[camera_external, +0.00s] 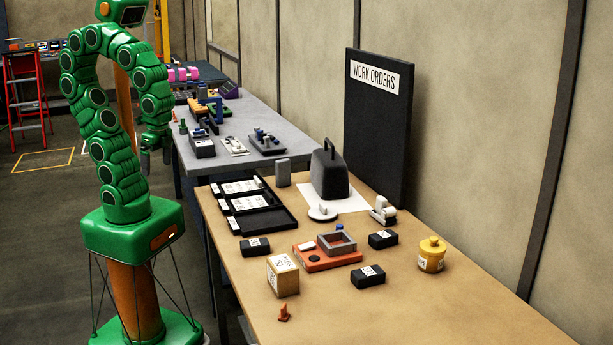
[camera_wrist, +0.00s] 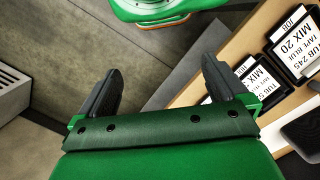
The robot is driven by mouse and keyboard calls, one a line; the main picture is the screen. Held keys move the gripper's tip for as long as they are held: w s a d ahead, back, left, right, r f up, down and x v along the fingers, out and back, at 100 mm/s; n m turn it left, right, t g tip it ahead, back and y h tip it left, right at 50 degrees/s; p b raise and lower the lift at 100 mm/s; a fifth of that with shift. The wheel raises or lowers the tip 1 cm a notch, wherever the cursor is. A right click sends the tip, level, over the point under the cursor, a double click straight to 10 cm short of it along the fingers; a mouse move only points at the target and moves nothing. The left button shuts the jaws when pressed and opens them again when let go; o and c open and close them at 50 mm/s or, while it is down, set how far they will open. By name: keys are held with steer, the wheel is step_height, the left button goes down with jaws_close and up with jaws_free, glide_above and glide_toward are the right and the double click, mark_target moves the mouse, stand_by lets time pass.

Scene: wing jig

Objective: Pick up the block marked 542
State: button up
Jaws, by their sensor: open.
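Several dark blocks with white labels lie on the tan table: one at the left (camera_external: 255,246), one at the right (camera_external: 383,239) and one in front (camera_external: 367,276). A larger pale cube (camera_external: 283,275) with white labels stands at the front left. The labels are too small to read, so I cannot tell which block is marked 542. My gripper (camera_external: 155,160) hangs beside the tables' left edge, away from these blocks. In the wrist view my gripper (camera_wrist: 158,88) is open and empty, its dark fingers wide apart.
Black trays with label cards (camera_external: 268,222), an orange fixture with a grey frame (camera_external: 330,252) and a yellow pot (camera_external: 431,255) share the table. A dark case (camera_external: 329,175) and the work orders board (camera_external: 378,130) stand behind. The table's front right is clear.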

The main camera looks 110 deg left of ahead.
mark_target(255, 244)
steer(key=w+a+f+n, duration=0.2)
steer(key=w+a, duration=0.1)
steer(key=w, duration=0.2)
steer(key=w+d+f+n+t+h, duration=0.1)
steer(key=w+d+f+n+h, duration=0.55)
steer(key=w+d+h, duration=0.35)
steer(key=w+a+f+n+t, duration=0.3)
steer(key=w+n, duration=0.2)
steer(key=w+a+f+n+t, duration=0.3)
steer(key=w+a+n, duration=0.1)
steer(key=w+n, duration=0.2)
steer(key=w+a+f+n+t, duration=0.2)
steer(key=w+a+n+t, duration=0.1)
steer(key=w+n, duration=0.2)
steer(key=shift+w+a+f+n, duration=0.3)
steer(key=shift+w+f+n, duration=0.1)
steer(key=shift+n, duration=0.35)
steer(key=shift+x, duration=3.9)
steer(key=shift+r, duration=0.15)
steer(key=c, duration=1.1)
